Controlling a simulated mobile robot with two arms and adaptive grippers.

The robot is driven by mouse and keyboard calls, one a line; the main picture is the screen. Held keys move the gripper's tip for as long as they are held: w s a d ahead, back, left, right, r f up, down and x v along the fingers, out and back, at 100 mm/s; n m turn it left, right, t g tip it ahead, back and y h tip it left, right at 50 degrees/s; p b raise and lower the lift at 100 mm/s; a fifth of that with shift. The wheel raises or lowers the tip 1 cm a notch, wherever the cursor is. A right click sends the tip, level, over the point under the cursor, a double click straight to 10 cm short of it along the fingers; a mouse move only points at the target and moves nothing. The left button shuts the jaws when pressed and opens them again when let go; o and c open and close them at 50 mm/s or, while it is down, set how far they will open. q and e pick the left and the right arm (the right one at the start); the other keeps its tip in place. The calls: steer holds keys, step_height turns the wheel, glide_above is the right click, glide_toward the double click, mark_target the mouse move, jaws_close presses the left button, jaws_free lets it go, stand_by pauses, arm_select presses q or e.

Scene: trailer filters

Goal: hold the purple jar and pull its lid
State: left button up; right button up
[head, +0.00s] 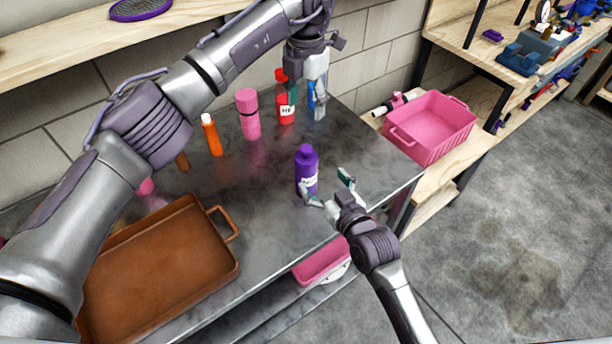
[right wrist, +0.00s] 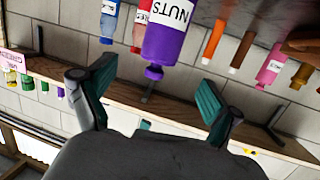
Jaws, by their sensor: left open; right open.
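The purple jar (head: 306,172) stands upright on the dark metal table, with a white label and a purple lid (head: 305,151) on top. In the right wrist view the jar (right wrist: 172,35) appears upside down, its label reading "NUTS", ahead of the gap between my fingers. My right gripper (head: 326,187) is open just in front of the jar, with one finger close to its lower side; I cannot tell if they touch. My left gripper (head: 305,97) is open and empty, pointing down above the back of the table, behind the jar.
A red bottle (head: 286,112), a pink bottle (head: 249,115) and an orange bottle (head: 211,135) stand behind the jar, with a blue one partly hidden by my left gripper. A brown tray (head: 238,270) lies at the left. A pink crate (head: 432,128) sits at the right.

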mark_target(311, 167)
steer(key=x, duration=0.9)
steer(key=shift+w+a+f, duration=0.15)
steer(key=shift+w, duration=0.1)
